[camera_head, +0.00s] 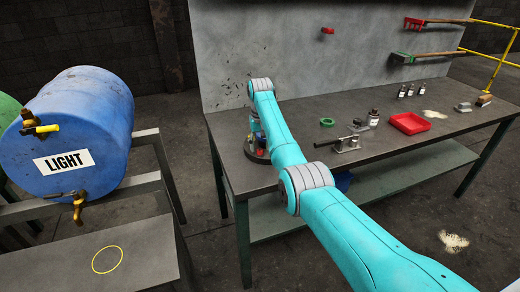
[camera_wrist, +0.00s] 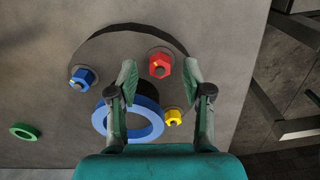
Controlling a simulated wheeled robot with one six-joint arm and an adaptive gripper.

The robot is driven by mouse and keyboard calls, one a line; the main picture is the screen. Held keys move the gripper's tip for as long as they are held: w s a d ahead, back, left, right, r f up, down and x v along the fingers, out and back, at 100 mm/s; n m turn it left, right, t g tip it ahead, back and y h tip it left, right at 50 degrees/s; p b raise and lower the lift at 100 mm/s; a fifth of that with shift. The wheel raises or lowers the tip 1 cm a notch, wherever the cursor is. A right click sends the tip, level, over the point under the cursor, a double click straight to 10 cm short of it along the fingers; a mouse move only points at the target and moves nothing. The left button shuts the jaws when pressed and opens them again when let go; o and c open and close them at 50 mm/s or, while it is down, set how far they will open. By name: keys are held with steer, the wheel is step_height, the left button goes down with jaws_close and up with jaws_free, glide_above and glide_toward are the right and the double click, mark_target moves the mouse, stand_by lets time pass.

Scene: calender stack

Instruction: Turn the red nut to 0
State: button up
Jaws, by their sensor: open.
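The red nut (camera_wrist: 160,65) is a hexagonal piece on a round grey plate (camera_wrist: 110,45) in the wrist view. It has a dark centre mark; no number can be read. My gripper (camera_wrist: 158,75) is open, with one finger to the left of the red nut and one to its right. I cannot tell how far above the nut the fingertips are. In the head view, my arm hides most of the round plate (camera_head: 255,155) and a little red shows beside it.
A blue nut (camera_wrist: 83,78), a yellow nut (camera_wrist: 173,117) and a blue ring (camera_wrist: 149,118) are close around my gripper. A vise (camera_head: 347,143), bottles and a red tray (camera_head: 409,123) stand further along the workbench (camera_head: 290,113).

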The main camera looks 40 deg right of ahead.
steer(key=shift+f, duration=0.95)
jaws_close()
steer(key=shift+m, duration=0.3)
steer(key=m, duration=0.4)
steer(key=shift+w+a+m, duration=0.1)
steer(key=shift+m, duration=0.2)
steer(key=m, duration=0.4)
steer(key=shift+w+m, duration=0.1)
steer(key=shift+m, duration=0.2)
steer(key=m, duration=0.5)
steer(key=shift+w, duration=0.15)
steer(key=m, duration=0.5)
steer(key=shift+w, duration=0.15)
